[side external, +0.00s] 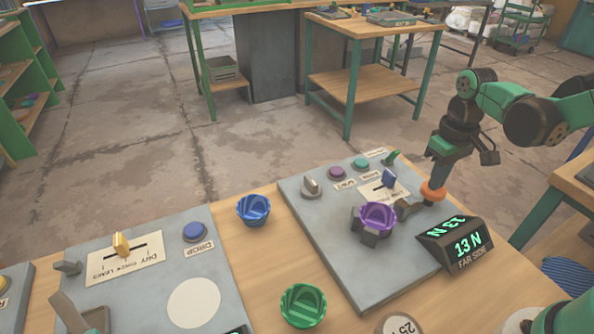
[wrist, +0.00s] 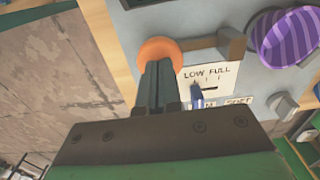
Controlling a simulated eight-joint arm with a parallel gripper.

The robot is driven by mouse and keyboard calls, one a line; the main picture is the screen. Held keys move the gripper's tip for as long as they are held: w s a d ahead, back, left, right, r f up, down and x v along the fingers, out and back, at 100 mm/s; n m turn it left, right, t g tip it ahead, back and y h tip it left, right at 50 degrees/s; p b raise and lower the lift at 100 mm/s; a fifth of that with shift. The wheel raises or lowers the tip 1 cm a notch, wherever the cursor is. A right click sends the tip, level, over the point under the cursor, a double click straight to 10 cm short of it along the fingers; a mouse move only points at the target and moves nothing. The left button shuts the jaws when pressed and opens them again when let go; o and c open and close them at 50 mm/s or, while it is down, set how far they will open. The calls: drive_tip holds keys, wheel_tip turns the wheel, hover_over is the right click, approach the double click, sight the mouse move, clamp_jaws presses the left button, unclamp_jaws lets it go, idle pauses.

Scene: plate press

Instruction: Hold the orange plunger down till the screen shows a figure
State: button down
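The orange plunger (side external: 432,191) is a round knob at the right edge of the right grey panel (side external: 352,268); it also shows in the wrist view (wrist: 157,48). My gripper (side external: 438,180) points down with its tips over the plunger and seems to touch its top. In the wrist view its two fingers (wrist: 159,66) lie side by side, shut, with nothing between them. The dark screen box (side external: 458,243) stands at the panel's right corner. It reads "13 N" in green on its top and front, above the words "FAR SIDE".
A purple striped bowl (side external: 379,216) sits in a holder left of the plunger. A blue knob (side external: 389,179), a grey knob (side external: 311,185) and buttons stand behind it. Blue (side external: 253,210) and green (side external: 303,306) bowls stand on the wooden table, beside another panel (side external: 215,264).

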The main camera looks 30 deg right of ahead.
drive_tip(key=shift+r, duration=1.8)
drive_tip(key=s+a+r+t, duration=0.2)
drive_tip(key=a+r+t, duration=0.2)
drive_tip(key=a+t, duration=0.2)
drive_tip(key=shift+s+a+t, duration=0.15)
drive_tip(key=shift+a+t, duration=0.1)
drive_tip(key=shift+t, duration=0.35)
